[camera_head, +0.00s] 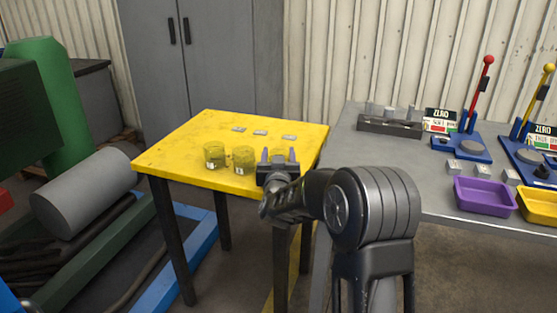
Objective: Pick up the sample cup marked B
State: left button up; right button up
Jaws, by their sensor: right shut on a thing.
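Several clear yellowish cups stand in a row near the front of the yellow table (180,150). The left cup (215,156) and the middle cup (243,160) stand free, each with a small white label too small to read. My right gripper (279,156) is at the right end of the row, shut on the right cup (279,154), which shows only partly between its fingers. Its label is hidden, so I cannot tell whether it is the one marked B. I cannot tell whether this cup touches the table. My left gripper is not in view.
Small marked plates (260,132) lie behind the cups. To the right, a grey bench (440,205) carries a dark rack (390,125), a red-lever press (463,147), a yellow-lever press (530,160), a purple tray (484,198) and a yellow tray (538,204). The yellow table's left part is clear.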

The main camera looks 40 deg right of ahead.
notch_tip(320, 180, up, 9)
jog(key=p, duration=0.2)
jog(key=shift+r, duration=0.15)
